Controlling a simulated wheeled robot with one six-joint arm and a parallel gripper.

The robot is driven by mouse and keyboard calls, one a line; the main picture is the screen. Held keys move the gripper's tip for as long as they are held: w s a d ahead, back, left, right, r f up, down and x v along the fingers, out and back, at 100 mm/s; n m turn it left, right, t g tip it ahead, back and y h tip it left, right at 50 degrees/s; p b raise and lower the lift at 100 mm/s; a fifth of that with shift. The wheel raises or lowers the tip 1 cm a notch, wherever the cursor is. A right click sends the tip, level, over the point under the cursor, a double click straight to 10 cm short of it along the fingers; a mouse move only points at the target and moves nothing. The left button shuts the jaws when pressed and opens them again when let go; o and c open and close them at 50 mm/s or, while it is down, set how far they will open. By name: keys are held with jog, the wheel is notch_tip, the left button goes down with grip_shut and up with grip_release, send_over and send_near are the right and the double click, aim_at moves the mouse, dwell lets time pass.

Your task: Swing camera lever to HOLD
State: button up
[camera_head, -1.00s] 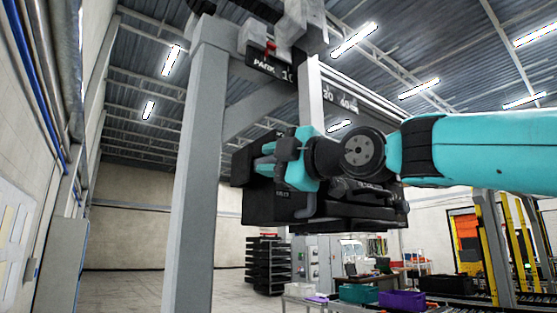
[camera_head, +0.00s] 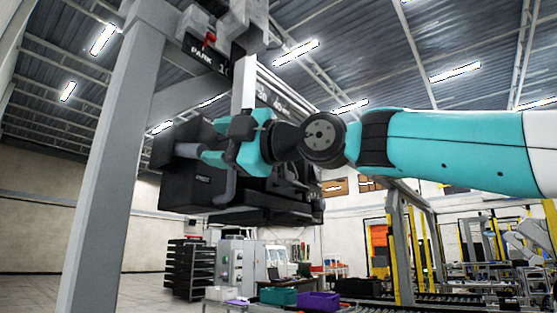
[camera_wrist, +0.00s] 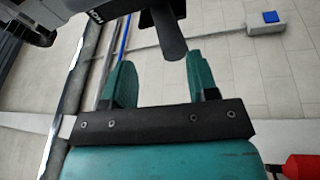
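The camera housing (camera_head: 260,205) is a black box hanging under a rail in the head view. A dark grey round bar, probably the lever (camera_wrist: 168,35), comes down from the top of the wrist view. Its lower end lies between the tips of my gripper's (camera_wrist: 160,60) two teal fingers, with a gap on each side. The fingers are apart and not clamped on it. In the head view my gripper (camera_head: 212,158) is at the near side of the housing, and its wrist hides part of it. Part of a white label, reading roughly "HO", shows beside the bar in the wrist view.
A grey post (camera_head: 115,160) stands left of the housing. A scale plate marked PARK (camera_head: 203,52) with a red pointer (camera_head: 209,40) is above. Black shelving (camera_head: 190,268) and a table with a purple bin (camera_head: 318,301) are beyond. Open floor lies left.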

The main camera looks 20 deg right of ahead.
jog(key=b+v, duration=0.4)
jog(key=v, duration=0.7)
jog(key=shift+s, duration=0.1)
